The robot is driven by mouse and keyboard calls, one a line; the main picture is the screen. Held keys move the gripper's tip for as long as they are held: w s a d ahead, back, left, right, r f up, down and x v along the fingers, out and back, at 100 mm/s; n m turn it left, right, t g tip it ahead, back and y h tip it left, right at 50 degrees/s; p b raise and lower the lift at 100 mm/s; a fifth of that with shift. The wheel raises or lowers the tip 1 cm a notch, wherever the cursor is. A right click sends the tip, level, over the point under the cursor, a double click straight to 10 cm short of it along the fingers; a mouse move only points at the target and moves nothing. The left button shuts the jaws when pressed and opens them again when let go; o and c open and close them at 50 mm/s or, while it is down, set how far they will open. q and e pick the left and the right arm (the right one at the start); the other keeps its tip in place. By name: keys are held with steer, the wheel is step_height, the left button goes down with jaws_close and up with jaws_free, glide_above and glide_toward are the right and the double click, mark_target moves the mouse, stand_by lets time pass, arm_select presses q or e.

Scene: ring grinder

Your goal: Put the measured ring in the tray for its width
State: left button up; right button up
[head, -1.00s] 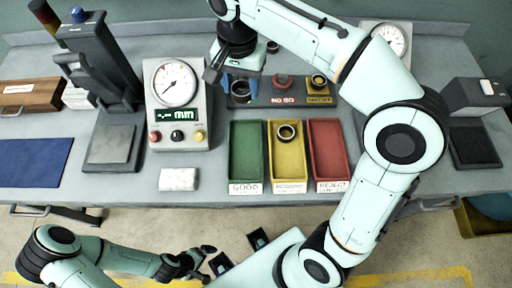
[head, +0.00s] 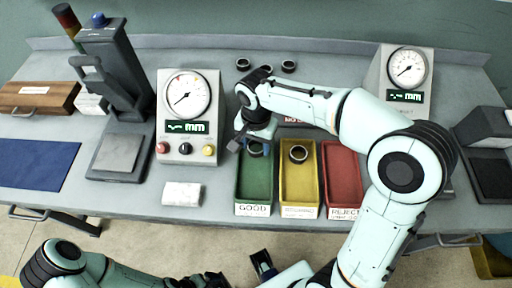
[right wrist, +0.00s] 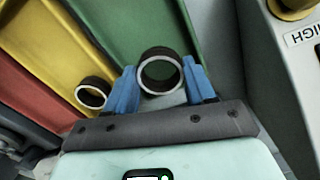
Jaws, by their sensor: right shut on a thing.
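My right gripper (head: 254,146) is shut on a dark ring (right wrist: 160,72) with a bright rim. In the right wrist view the ring sits between the two blue fingers, above the green tray. In the head view this gripper is over the back part of the green tray (head: 254,190), labelled GOOD. The yellow tray (head: 299,193) stands beside it with another dark ring (head: 299,153) inside. The red tray (head: 343,178), labelled REJECT, is to the right and looks empty. My left gripper (head: 205,281) is cut off at the bottom edge; its fingers are unclear.
A dial gauge box (head: 190,120) with knobs stands left of the trays. A second dial gauge (head: 405,75) is at the back right. Several dark rings (head: 243,64) stand at the back. A white block (head: 182,194) lies in front of the gauge box.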

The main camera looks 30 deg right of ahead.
steer(key=shift+f, duration=1.2)
steer(key=shift+f, duration=0.1)
steer(key=o, duration=0.9)
steer(key=shift+o, duration=0.2)
steer(key=shift+r, duration=0.3)
step_height(320, 180, up, 12)
steer(key=p, duration=0.1)
steer(key=shift+f+p, duration=0.15)
steer(key=shift+p, duration=0.25)
